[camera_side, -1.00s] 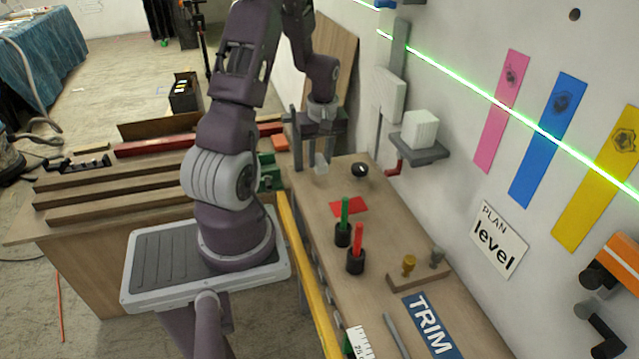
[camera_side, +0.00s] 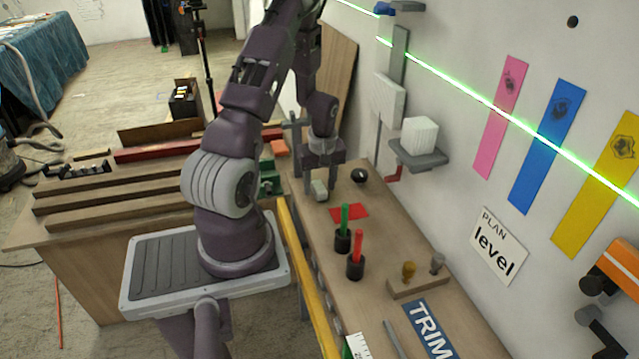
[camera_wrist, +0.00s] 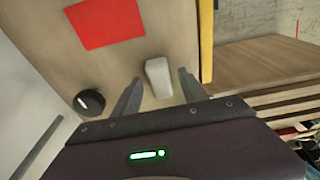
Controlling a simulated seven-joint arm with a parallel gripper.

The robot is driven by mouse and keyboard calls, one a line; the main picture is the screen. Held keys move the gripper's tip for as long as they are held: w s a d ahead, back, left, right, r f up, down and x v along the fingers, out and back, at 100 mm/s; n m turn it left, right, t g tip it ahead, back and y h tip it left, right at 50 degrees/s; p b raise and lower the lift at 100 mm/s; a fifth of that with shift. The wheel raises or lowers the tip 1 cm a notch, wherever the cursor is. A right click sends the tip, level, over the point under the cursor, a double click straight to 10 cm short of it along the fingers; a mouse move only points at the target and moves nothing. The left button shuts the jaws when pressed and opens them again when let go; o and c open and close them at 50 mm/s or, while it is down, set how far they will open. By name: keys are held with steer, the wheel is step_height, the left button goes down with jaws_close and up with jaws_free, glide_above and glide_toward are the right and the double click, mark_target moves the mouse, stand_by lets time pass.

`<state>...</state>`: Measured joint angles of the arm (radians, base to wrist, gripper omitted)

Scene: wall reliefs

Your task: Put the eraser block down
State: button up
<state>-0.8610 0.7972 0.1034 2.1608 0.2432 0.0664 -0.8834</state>
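The eraser block, a small pale grey-white block (camera_side: 319,191), shows at the bench top beyond the red patch (camera_side: 349,211). In the wrist view the block (camera_wrist: 158,77) is between the two fingers of my gripper (camera_wrist: 158,82), with a visible gap on each side. My gripper (camera_side: 321,186) is open and points down over the bench, its fingers beside the block. It appears to rest on the bench; its underside is hidden. The red patch (camera_wrist: 104,22) is bare.
A round black knob-like object (camera_side: 360,175) stands right of my gripper, near the wall. A grey shelf with a white block (camera_side: 419,133) juts out above. Cups with a green marker (camera_side: 343,240) and a red marker (camera_side: 356,266) stand nearer the camera. A yellow rail (camera_side: 302,265) edges the bench.

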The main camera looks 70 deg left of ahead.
mark_target(322, 191)
step_height(322, 191, up, 12)
steer(key=d, duration=0.2)
steer(key=w+d+r+m+t, duration=0.25)
steer(key=d+r+m, duration=0.25)
steer(key=d+r, duration=0.45)
steer(key=s+d+r+m+t, duration=0.1)
steer(key=s+d+r+m, duration=0.1)
steer(key=d, duration=0.4)
steer(key=s+d+r+m+t+h, duration=0.1)
steer(key=s+d+r+m, duration=0.2)
steer(key=s+d+m, duration=0.2)
steer(key=s+d+r+m+t, duration=0.1)
steer(key=s+d+r+m, duration=0.2)
steer(key=d+m, duration=0.3)
steer(key=d, duration=0.3)
steer(key=shift+s+h, duration=0.2)
steer(key=shift+h, duration=0.2)
steer(key=shift+o, duration=0.5)
steer(key=shift+a+r, duration=0.1)
